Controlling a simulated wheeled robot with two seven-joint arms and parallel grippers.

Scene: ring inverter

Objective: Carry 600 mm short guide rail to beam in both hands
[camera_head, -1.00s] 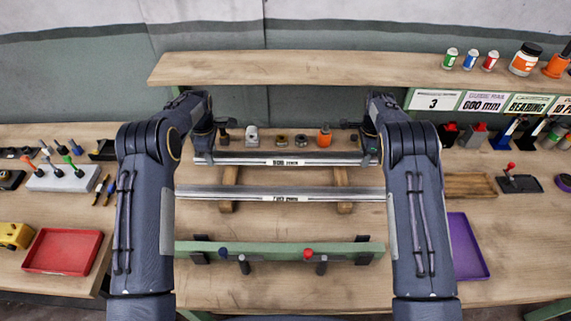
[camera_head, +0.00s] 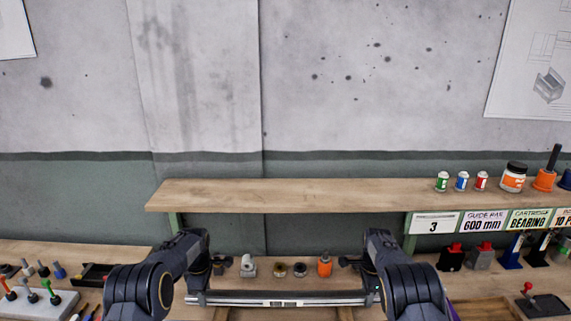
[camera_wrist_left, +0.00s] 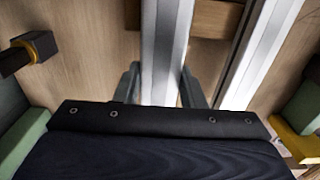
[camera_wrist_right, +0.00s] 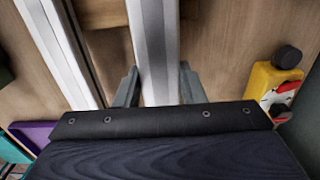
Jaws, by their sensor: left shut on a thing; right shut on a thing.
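The short guide rail (camera_head: 275,299), a silver bar with a pale label, lies crosswise at the bottom of the head view. My left gripper (camera_wrist_left: 160,78) is shut on the rail near its left end. My right gripper (camera_wrist_right: 158,76) is shut on it near its right end. The rail passes between the fingers in the left wrist view (camera_wrist_left: 166,40) and the right wrist view (camera_wrist_right: 155,40). I cannot tell whether it touches its wooden supports. The green beam is outside the head view.
A second silver rail runs alongside in the left wrist view (camera_wrist_left: 262,50) and the right wrist view (camera_wrist_right: 55,50).

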